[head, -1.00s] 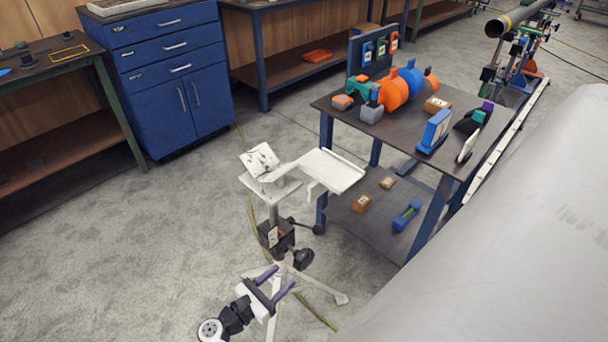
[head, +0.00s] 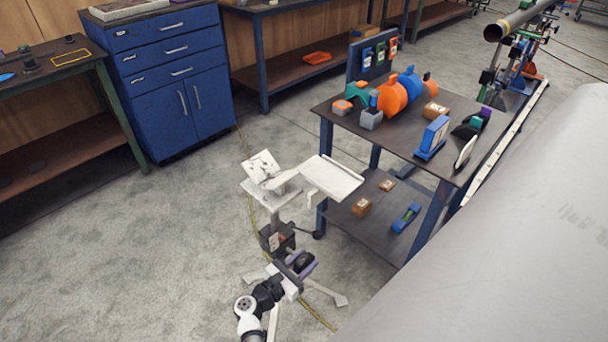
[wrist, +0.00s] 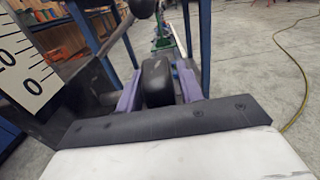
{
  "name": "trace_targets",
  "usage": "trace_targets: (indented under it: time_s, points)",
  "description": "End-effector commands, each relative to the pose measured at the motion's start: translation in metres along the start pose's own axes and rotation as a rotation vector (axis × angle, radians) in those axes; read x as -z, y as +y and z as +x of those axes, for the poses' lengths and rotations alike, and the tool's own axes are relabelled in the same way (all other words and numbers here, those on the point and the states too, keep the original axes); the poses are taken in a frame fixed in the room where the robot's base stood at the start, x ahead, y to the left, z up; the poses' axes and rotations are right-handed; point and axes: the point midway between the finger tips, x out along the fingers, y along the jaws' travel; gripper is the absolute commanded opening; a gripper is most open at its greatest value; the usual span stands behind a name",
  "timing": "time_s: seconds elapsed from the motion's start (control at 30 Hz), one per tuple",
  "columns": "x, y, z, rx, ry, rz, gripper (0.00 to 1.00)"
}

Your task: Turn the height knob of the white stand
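The white stand (head: 325,178) rises in front of the table, with a black box (head: 272,238) on its post. Its black height knob (head: 303,261) sticks out below that box. In the wrist view the knob (wrist: 157,82) lies between my gripper's (wrist: 159,80) two purple fingers, very close to both. Whether they press on it cannot be told. In the head view my gripper (head: 302,263) reaches the knob from below left, partly hiding it. A white scale plate (wrist: 25,60) with black marks shows at the wrist view's left.
A dark table (head: 330,104) with blue legs stands close behind the stand, holding coloured parts. A yellow cable (head: 318,318) runs on the floor past the stand's white legs (head: 328,292). A large grey surface (head: 500,240) fills the right. Floor at left is free.

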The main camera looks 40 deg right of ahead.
Motion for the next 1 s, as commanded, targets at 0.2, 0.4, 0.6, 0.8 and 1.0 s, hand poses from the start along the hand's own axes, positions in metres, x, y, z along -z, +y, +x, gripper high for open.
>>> trace_targets:
  time_s: [0.2,0.4,0.6,0.8,1.0]
  points:
    - [-0.0001,0.0,-0.0003,0.0,0.0,0.0,0.08]
    - [-0.0011,0.0,-0.0003,0.0,0.006,0.0,0.03]
    - [-0.005,0.0,-0.0001,0.0,0.059,0.0,0.03]
    - [-0.0088,0.0,0.0008,0.0,0.187,0.002,0.03]
    - [-0.009,0.0,0.0022,0.001,0.366,0.003,0.03]
